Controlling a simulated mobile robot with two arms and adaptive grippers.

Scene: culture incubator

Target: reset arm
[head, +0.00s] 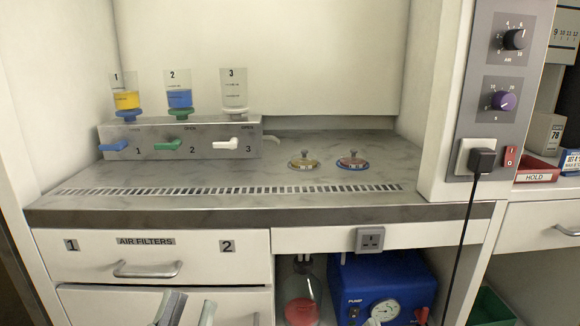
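My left gripper (193,298) shows at the bottom edge, in front of the lower drawer on the left. Its two grey fingers point up with a gap between them, and nothing shows in the gap. The rest of my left arm is below the picture. My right gripper is not seen in the head view.
The fume hood worktop (240,178) holds a metal valve block (225,136) with three numbered cylinders and two small knobbed lids (303,163). A drawer handle (147,270) sticks out above my gripper. A blue pump (385,280) stands below; a black cable (467,235) hangs at right.

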